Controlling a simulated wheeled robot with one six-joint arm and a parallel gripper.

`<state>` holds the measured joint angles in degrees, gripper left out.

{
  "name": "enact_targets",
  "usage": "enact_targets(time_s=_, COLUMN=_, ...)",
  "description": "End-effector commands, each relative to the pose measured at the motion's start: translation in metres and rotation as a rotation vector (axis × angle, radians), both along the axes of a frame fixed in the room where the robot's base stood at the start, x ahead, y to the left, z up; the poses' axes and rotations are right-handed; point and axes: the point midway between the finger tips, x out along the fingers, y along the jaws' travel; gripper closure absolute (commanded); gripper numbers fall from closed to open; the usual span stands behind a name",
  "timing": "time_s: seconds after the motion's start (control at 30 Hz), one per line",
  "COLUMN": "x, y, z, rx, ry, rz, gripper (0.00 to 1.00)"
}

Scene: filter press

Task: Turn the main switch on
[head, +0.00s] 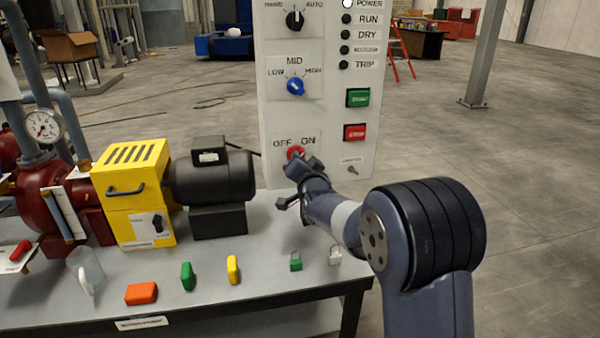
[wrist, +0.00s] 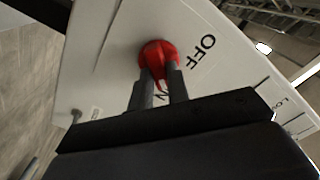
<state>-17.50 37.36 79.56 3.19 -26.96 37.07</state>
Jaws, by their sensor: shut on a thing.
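The main switch (head: 295,152) is a red rotary knob low on the pale control panel, under the printed words OFF and ON. In the wrist view the red knob (wrist: 157,50) sits between the two dark fingers of my gripper (wrist: 161,76). The gripper is shut on its handle. The handle's red tip points down between the fingers, toward a partly hidden label whose N shows. OFF is clear to the right of the knob there. In the head view my gripper (head: 297,166) covers the knob's lower part. The POWER lamp (head: 347,4) is white, while the lamps below it are dark.
Above the switch are a blue LOW/MID/HIGH knob (head: 296,87), a green button (head: 358,97) and a red button (head: 355,132). A small key-like switch (head: 352,170) is at lower right. Several coloured tags and padlocks lie on the grey bench (head: 215,262) below. A motor (head: 212,177) stands left.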

Motion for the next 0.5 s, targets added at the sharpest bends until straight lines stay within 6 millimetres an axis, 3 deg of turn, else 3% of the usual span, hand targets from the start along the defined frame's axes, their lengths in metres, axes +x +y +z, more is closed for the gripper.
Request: enact_targets(time_s=0.5, x=0.0003, y=-0.0005, z=-0.0002, rx=0.102, ry=0.03, rz=-0.001, gripper=1.0)
